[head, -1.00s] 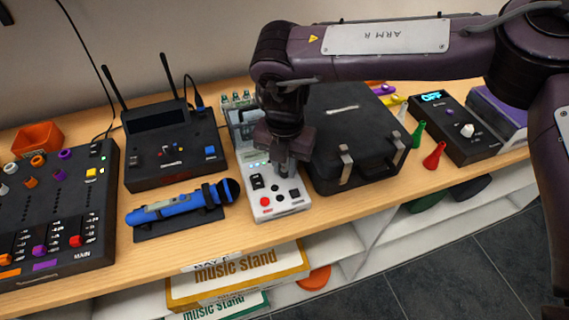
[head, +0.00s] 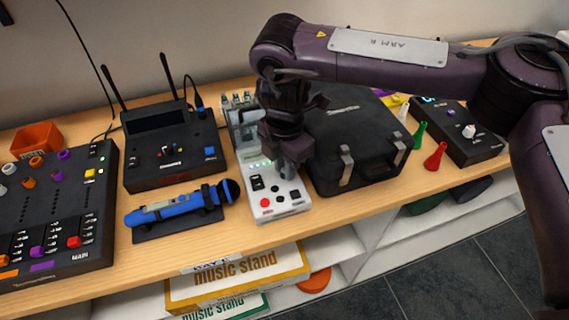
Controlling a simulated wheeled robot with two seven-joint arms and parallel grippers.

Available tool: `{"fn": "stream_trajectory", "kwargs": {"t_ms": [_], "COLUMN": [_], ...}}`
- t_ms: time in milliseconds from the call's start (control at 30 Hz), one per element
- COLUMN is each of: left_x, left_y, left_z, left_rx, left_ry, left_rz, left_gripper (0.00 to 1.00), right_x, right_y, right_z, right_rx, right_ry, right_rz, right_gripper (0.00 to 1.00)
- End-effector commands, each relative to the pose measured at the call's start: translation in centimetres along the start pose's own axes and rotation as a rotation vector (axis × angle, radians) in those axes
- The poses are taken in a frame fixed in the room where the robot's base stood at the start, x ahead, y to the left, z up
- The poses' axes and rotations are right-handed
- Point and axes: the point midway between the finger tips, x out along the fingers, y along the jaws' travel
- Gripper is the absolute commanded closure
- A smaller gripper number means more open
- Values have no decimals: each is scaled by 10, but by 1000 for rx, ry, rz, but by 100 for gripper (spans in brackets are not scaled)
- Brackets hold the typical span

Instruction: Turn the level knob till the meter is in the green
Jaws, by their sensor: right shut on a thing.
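A small white device (head: 270,205) with a red button, black controls and a row of lights stands on the wooden shelf, between the blue microphone and the black case. Several of its lights (head: 262,164) glow green. My right gripper (head: 288,172) points down at the device's upper right and is shut on a knob there; the fingers hide the knob. The device's upper part is partly hidden behind the gripper. My left gripper is not in view.
A black case (head: 350,160) stands close on the device's right. A blue microphone (head: 180,206) lies on a stand to its left, before a black receiver (head: 170,150) with two antennas. A mixer (head: 50,215) is far left. Coloured cones (head: 435,157) stand right of the case.

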Motion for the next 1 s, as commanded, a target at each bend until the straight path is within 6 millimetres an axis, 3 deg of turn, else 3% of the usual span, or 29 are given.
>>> {"fn": "stream_trajectory", "kwargs": {"t_ms": [300, 333, 467, 767, 1000], "left_x": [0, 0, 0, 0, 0], "left_y": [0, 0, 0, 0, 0], "left_z": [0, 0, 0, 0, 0], "left_rx": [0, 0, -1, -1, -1], "left_ry": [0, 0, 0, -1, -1], "left_rz": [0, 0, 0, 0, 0], "left_gripper": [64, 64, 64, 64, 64], "right_x": [-1, -1, -1, -2, -34], "right_y": [0, 0, 0, 0, 1], "right_z": [2, 2, 1, 0, 1], "right_rx": [3, 3, 2, 0, -1], "right_ry": [-4, -4, -3, -2, -6], "right_rz": [2, 2, 2, 1, 5], "right_gripper": [100, 77, 60, 59, 59]}}
